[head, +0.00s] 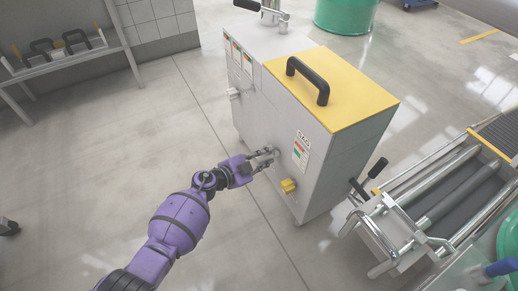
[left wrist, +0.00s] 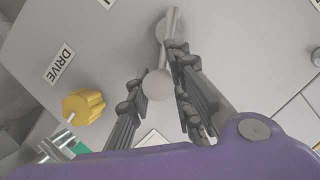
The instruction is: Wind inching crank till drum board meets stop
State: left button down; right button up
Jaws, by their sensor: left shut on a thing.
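A grey machine cabinet (head: 285,120) with a yellow top stands in the middle of the head view. My left gripper (head: 268,157) is at its front face, beside the upright label. In the left wrist view the inching crank (left wrist: 168,25) shows as a metal bar with a pale round-ended grip (left wrist: 158,85). The fingers of my left gripper (left wrist: 158,75) are on both sides of this grip, shut on it. A yellow lobed knob (head: 288,186) sits beside the crank; it also shows in the left wrist view (left wrist: 84,105). I cannot make out the drum board or stop. My right gripper is out of view.
A roller conveyor (head: 440,195) with metal rails and black-gripped levers stands right of the cabinet. A green drum (head: 345,14) is at the back; another green item is at the right edge. A bench (head: 65,55) stands far left.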

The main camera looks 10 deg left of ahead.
pick_arm(q)
jog(key=shift+w+a+r+p, duration=0.1)
jog(key=shift+w+r+p, duration=0.1)
jog(key=shift+r+p, duration=0.1)
